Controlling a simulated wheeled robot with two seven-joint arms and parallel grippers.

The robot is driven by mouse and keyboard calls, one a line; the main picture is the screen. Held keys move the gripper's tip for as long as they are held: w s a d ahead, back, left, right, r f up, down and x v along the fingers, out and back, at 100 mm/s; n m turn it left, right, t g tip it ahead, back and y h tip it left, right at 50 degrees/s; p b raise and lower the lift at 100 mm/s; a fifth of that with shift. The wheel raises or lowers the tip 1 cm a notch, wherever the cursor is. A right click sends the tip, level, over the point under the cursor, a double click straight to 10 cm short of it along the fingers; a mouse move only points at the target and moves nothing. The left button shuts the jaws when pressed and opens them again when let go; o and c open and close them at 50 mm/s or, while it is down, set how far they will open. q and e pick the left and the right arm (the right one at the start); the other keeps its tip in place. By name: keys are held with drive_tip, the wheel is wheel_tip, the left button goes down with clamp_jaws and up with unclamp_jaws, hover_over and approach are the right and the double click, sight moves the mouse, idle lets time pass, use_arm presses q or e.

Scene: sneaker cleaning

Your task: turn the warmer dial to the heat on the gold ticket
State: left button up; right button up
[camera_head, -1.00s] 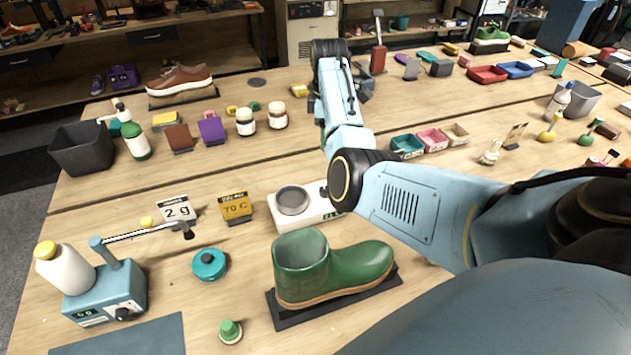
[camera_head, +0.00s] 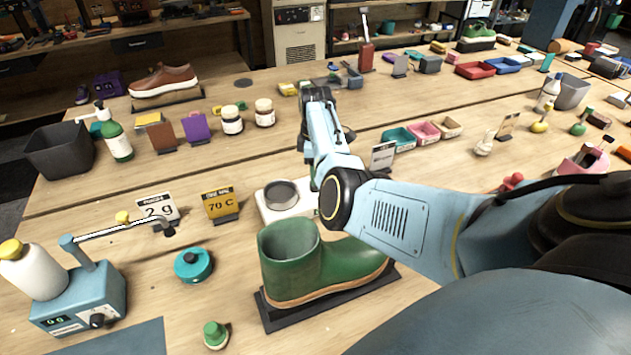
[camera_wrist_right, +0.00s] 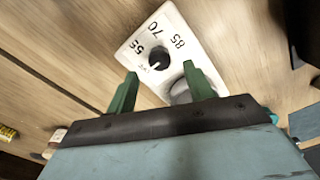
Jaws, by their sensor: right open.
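The gold ticket (camera_head: 221,204) stands left of the warmer and reads 70 C. The warmer (camera_head: 268,205) is a white box with a round grey plate, partly hidden by my right arm and the green boot. In the right wrist view the warmer (camera_wrist_right: 181,28) shows its black dial (camera_wrist_right: 159,58), with 55, 70 and 85 around it. The dial's white pointer seems to face the lower left, away from 70. My right gripper (camera_wrist_right: 160,86) is open and empty, its green fingers apart and short of the dial in that view. In the head view its fingers are hidden.
A green boot (camera_head: 345,258) on a dark stand is close in front of the warmer. Open table lies behind the warmer.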

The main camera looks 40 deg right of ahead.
drive_tip(key=shift+f+b, duration=0.4)
drive_tip(key=shift+f, duration=1.85)
drive_tip(key=c, duration=1)
